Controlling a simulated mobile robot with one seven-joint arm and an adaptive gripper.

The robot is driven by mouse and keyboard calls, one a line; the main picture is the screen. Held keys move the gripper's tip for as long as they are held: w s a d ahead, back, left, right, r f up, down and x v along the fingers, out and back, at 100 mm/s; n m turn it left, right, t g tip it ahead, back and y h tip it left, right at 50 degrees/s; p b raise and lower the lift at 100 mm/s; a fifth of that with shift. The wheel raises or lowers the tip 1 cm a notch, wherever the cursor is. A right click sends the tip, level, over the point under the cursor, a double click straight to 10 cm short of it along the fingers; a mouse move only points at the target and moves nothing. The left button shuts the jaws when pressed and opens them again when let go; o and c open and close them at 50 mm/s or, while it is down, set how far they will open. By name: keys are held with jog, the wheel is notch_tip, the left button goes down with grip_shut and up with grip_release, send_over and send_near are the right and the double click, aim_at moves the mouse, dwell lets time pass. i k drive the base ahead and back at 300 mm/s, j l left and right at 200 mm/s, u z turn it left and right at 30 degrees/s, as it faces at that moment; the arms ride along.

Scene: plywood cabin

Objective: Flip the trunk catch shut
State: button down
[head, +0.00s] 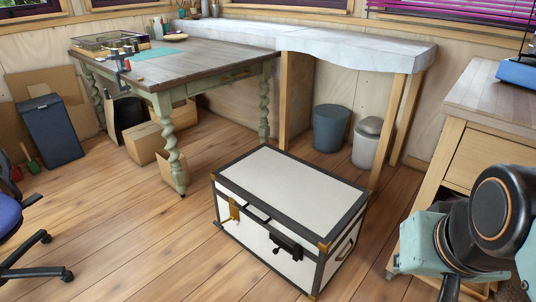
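A white trunk (300,185) with black edging and brass corners stands on the floor, lid down. A brass catch (234,209) is on the left of its front face, close to the lid line. I cannot tell from this distance whether the catch is fastened. My arm shows at the lower right, apart from the trunk. I cannot make out gripper fingertips there.
A wooden table (205,58) with green turned legs stands behind the trunk. Two bins stand under the pale bench (310,40). A wooden cabinet (490,135) is at right and an office chair (20,235) at left. Floor in front and left of the trunk is clear.

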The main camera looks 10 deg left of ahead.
aim_at(219, 226)
jog(key=k+j+u, duration=0.2)
jog(key=j, duration=0.3)
jog(key=j+u, duration=0.2)
jog(key=j, duration=0.3)
jog(key=k+j+u, duration=0.15)
jog(key=j, duration=0.35)
jog(key=i+l+u, duration=0.1)
jog(key=i, duration=0.45)
jog(key=i+l+u, duration=0.1)
jog(key=i, duration=0.45)
jog(key=i+l+u, duration=0.1)
jog(key=i, duration=0.45)
jog(key=k+l, duration=0.1)
jog(key=k, duration=0.15)
jog(key=i, duration=0.25)
